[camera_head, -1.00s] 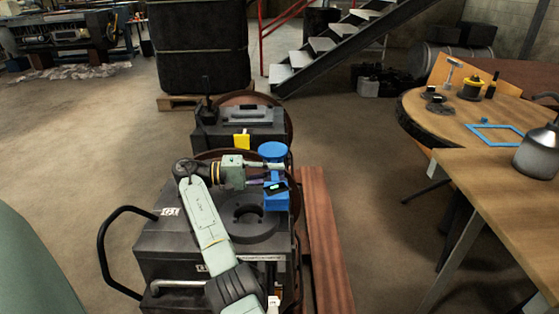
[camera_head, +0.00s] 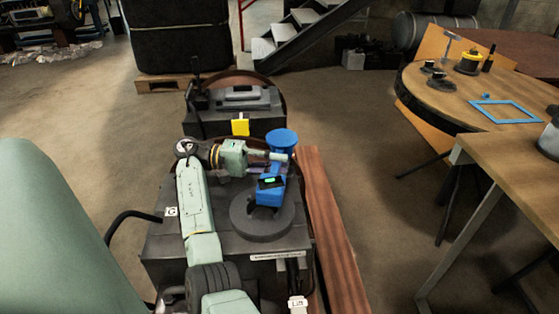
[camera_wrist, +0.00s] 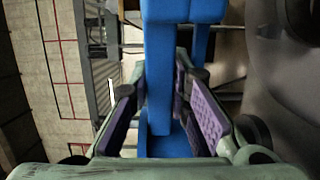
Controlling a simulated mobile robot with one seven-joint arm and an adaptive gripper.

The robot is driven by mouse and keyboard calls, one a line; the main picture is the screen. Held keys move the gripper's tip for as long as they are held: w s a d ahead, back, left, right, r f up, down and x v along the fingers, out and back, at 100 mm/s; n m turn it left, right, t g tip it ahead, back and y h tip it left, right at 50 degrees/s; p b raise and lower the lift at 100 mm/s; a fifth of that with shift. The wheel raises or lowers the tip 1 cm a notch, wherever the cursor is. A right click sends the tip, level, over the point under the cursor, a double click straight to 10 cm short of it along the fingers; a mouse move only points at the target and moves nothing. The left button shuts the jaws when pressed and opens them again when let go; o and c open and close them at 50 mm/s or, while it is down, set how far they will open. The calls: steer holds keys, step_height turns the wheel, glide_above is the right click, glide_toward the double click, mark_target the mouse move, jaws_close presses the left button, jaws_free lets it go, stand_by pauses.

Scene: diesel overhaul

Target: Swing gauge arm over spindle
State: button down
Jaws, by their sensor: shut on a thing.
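The blue gauge arm (camera_head: 272,180) stands on the dark machine, with a round blue cap (camera_head: 281,138) at its back and a small box with a lit green display at its front. The box lies over the grey ring-shaped spindle (camera_head: 262,228) and hides its centre. My gripper (camera_head: 273,157) reaches in from the left and is shut on the gauge arm. In the wrist view, the purple pads of my gripper (camera_wrist: 167,108) stand on either side of a blue bar of the gauge arm (camera_wrist: 160,85). Exact pad contact is hard to see.
A yellow block (camera_head: 240,125) stands on the machine behind my gripper. Reddish-brown beams (camera_head: 330,225) run along the machine's right side. A round wooden table (camera_head: 470,110) with a blue frame (camera_head: 505,109) stands at the right. Floor between beams and tables is clear.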

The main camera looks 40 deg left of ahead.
steer(key=shift+a+r, duration=0.15)
stand_by(0.5)
steer(key=c, duration=1.5)
jaws_free()
